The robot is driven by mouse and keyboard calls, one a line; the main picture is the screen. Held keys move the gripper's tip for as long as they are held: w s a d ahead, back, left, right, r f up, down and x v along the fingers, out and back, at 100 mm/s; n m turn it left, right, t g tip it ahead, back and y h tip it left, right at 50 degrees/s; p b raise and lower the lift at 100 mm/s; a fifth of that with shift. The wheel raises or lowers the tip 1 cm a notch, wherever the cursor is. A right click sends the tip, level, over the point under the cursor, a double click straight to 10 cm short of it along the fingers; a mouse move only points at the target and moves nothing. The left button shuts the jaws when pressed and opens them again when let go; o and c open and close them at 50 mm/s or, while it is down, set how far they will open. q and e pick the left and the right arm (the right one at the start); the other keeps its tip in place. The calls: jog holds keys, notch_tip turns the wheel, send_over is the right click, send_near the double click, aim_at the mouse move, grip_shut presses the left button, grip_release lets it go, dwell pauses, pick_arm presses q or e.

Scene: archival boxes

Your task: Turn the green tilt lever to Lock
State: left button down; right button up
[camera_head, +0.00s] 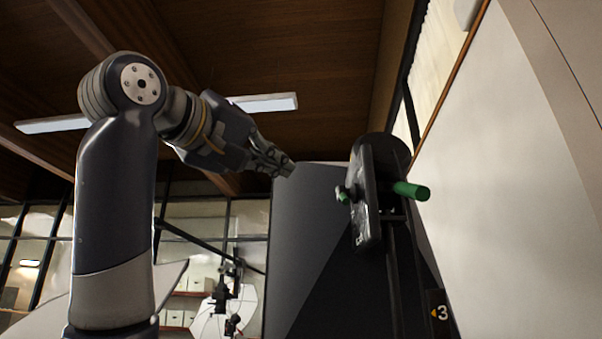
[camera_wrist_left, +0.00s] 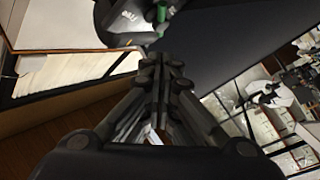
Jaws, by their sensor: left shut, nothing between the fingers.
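A dark upright device (camera_head: 372,185) carries a green cylindrical handle (camera_head: 411,190) on its right side and a smaller green part (camera_head: 342,194) on its left. I cannot tell for sure which is the tilt lever. White markings on the device are too small to read, so no Lock label is legible. My left gripper (camera_head: 288,168) is shut and empty, left of the device and apart from it. In the left wrist view my fingertips (camera_wrist_left: 163,63) point toward the dark device (camera_wrist_left: 125,18), where a green part (camera_wrist_left: 161,16) shows at the top. My right gripper is not in view.
A large dark grey panel (camera_head: 305,225) stands behind the device. A pale wall or board (camera_head: 525,170) fills the right side. A sign with a 3 (camera_head: 439,312) is low right. Shelves with white boxes (camera_head: 190,300) stand far back. Open air separates my gripper from the device.

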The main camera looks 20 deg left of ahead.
pick_arm(q)
jog(key=p, duration=0.5)
send_near(338, 193)
notch_tip(338, 193, up, 3)
jog(key=w+a, duration=0.1)
jog(key=a, duration=0.1)
jog(key=shift+w+d+f+p, duration=0.5)
jog(key=shift+w+d+f, duration=0.1)
jog(key=shift+w+d, duration=0.25)
jog(key=shift+w+d+f+p, duration=0.5)
jog(key=shift+w+d+f, duration=0.1)
jog(key=shift+w+d, duration=0.15)
jog(key=shift+s+a, duration=0.1)
